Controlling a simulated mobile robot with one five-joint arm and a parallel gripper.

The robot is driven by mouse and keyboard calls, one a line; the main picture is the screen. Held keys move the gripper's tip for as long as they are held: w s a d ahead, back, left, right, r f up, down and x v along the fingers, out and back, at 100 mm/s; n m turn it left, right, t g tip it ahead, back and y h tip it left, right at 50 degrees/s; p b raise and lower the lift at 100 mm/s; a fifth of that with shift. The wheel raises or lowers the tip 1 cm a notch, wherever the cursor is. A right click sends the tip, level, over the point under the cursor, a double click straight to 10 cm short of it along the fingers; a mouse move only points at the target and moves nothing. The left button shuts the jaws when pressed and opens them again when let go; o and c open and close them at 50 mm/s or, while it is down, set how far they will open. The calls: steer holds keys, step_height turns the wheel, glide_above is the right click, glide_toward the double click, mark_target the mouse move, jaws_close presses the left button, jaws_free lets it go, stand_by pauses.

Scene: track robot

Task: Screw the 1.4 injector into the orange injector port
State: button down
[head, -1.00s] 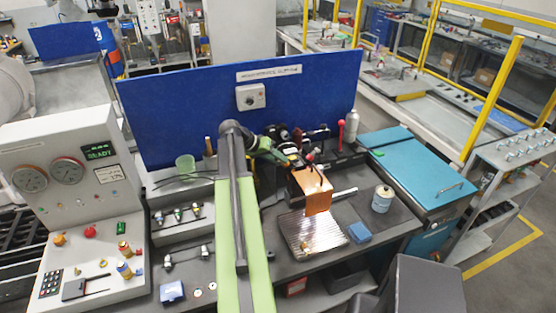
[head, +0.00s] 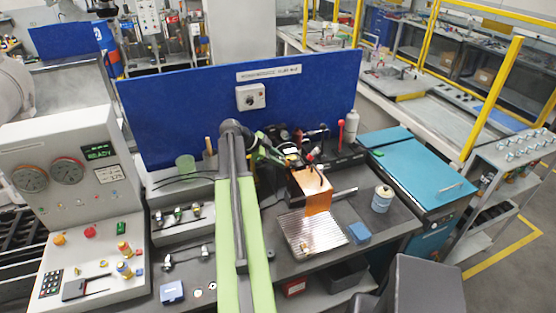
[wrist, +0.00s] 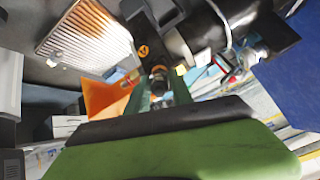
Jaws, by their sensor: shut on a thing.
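My gripper (wrist: 160,98) has green fingers and is shut on a small injector (wrist: 159,76), whose dark round end shows between the fingertips in the wrist view. Its label cannot be read. In the head view my gripper (head: 296,160) is over the dark fixture at the back right of the bench, and the injector is too small to make out there. An orange sheet-like part (head: 316,192) hangs at the fixture's front; it also shows left of the fingers in the wrist view (wrist: 103,97). I cannot tell which port is the orange injector port, or whether the injector touches one.
A ribbed metal tray (head: 326,238) lies in front of the fixture, with a blue box (head: 359,233) and a white canister (head: 382,199) to its right. A blue panel (head: 200,115) stands behind. Several injector-like parts (head: 180,214) lie on the left rack.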

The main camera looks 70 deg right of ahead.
steer(key=shift+m, duration=1)
steer(key=m, duration=0.4)
steer(key=shift+m, duration=0.3)
steer(key=m, duration=0.7)
steer(key=shift+s, duration=0.1)
steer(key=c, duration=1.3)
jaws_free()
steer(key=shift+o, duration=0.3)
steer(key=o, duration=0.5)
